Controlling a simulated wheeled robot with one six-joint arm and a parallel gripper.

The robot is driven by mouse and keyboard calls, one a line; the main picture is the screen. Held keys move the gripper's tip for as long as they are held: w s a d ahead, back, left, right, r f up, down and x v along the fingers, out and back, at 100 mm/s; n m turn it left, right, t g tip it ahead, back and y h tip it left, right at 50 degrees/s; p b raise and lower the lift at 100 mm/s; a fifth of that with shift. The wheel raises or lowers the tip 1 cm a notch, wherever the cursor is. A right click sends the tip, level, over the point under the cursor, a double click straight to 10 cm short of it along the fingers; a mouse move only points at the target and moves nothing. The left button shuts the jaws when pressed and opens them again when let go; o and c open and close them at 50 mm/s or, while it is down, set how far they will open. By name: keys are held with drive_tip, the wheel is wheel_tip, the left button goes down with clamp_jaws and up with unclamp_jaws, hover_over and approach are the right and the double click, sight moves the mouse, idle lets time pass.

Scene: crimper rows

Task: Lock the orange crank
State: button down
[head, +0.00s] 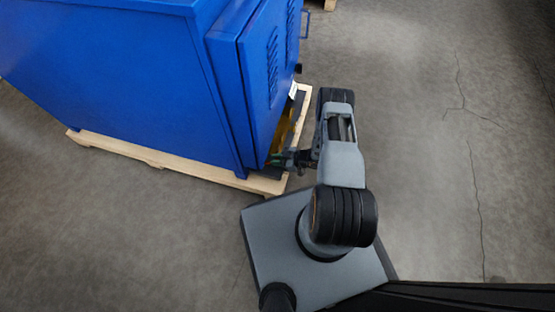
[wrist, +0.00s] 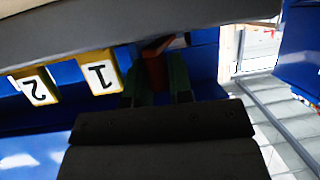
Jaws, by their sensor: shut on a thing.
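My gripper (head: 288,159) is at the lower front edge of a blue cabinet (head: 120,70), low beside the pallet. In the wrist view, its two green fingers (wrist: 157,82) are shut on an orange-red part, the orange crank (wrist: 155,72). The crank's upper end lies under a grey overhanging edge, and its full shape is hidden. The crank does not show clearly in the head view, where my arm and the cabinet cover that spot. I cannot tell from these frames how far the crank is turned.
Yellow blocks with white labels "1" (wrist: 100,73) and "2" (wrist: 38,88) are left of the fingers. The cabinet stands on a wooden pallet (head: 150,155). Its vented door (head: 265,70) stands close to my arm. Concrete floor (head: 450,160) at right is clear.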

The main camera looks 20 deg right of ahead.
drive_tip(key=c, duration=1.1)
unclamp_jaws()
drive_tip(key=shift+w, duration=0.15)
drive_tip(key=shift+o, duration=0.2)
drive_tip(key=shift+d, duration=0.1)
drive_tip(key=p+v, duration=0.3)
drive_tip(key=v, duration=1.1)
drive_tip(key=shift+p, duration=0.3)
drive_tip(key=shift+f, duration=0.1)
